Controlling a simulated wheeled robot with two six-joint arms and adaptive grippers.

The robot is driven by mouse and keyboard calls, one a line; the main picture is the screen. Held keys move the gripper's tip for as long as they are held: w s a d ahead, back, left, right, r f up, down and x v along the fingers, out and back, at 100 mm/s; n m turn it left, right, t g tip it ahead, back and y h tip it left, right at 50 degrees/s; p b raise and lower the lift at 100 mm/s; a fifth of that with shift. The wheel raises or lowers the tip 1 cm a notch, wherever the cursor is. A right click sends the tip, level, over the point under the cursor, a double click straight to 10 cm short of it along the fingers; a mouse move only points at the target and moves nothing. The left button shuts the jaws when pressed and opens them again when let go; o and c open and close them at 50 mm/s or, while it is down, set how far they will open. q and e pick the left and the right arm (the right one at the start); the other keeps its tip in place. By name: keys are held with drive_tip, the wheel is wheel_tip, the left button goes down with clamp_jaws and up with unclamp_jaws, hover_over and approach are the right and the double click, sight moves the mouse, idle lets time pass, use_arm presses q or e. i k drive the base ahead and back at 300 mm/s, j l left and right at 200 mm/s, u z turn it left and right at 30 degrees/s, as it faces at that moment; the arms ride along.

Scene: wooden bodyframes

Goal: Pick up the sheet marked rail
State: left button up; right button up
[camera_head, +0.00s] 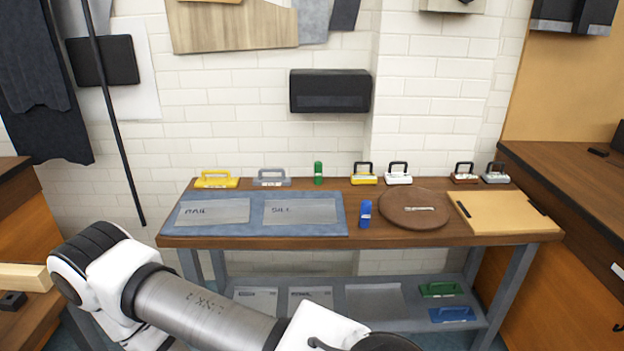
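A grey sheet (213,211) with dark lettering that appears to read "RAIL" lies flat on the left part of a blue mat (256,225) on the workbench. A second grey sheet (300,212) lies beside it on the same mat; its marking is hard to read. My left arm crosses the lower left of the view, below and in front of the bench. Neither of my grippers shows in the view.
The wooden workbench (285,241) also holds a blue bottle-like item (365,214), a green one (318,173), a round brown board (414,194), a tan board (495,213) and several handled tools along the back. A lower shelf (400,318) carries more sheets and tools.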

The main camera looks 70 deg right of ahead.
sight(197, 209)
drive_tip(key=i+l+z, duration=0.1)
drive_tip(key=z, duration=1.75)
